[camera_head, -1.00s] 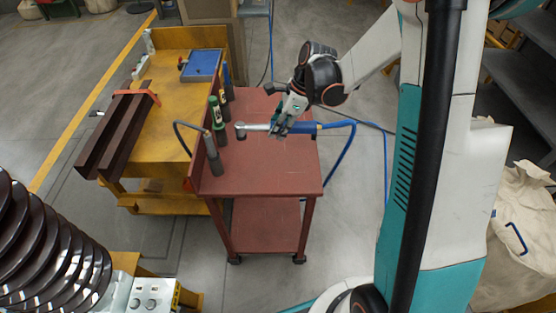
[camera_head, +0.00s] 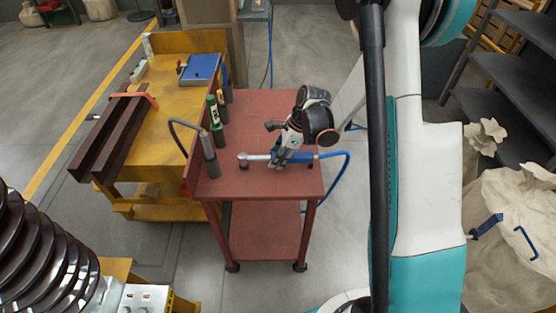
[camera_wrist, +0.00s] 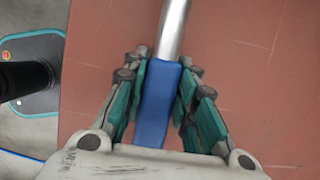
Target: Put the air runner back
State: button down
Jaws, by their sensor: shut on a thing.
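The air runner is a tool with a blue grip (camera_wrist: 158,105) and a silver shaft (camera_wrist: 174,30). In the head view its silver head (camera_head: 243,158) points left and its blue end (camera_head: 303,156) points right, with a blue hose leaving that end. My gripper (camera_wrist: 160,75) has its green-sided fingers on both sides of the blue grip and is shut on it. In the head view my gripper (camera_head: 281,156) is over the red cart (camera_head: 260,195), with the tool at or just above the top. I cannot tell whether it touches.
Green and dark cylinders (camera_head: 215,115) and a grey cylinder with a curved hose (camera_head: 209,152) stand along the cart's left side. A yellow workbench (camera_head: 170,115) with dark beams (camera_head: 110,140) and a blue case (camera_head: 200,68) is to the left. The cart's front top is bare.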

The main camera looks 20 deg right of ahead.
jog(key=shift+f, duration=0.2)
jog(key=c, duration=1.3)
grip_release()
jog(key=p+v, duration=0.4)
jog(key=v, duration=0.8)
jog(key=shift+r, duration=0.1)
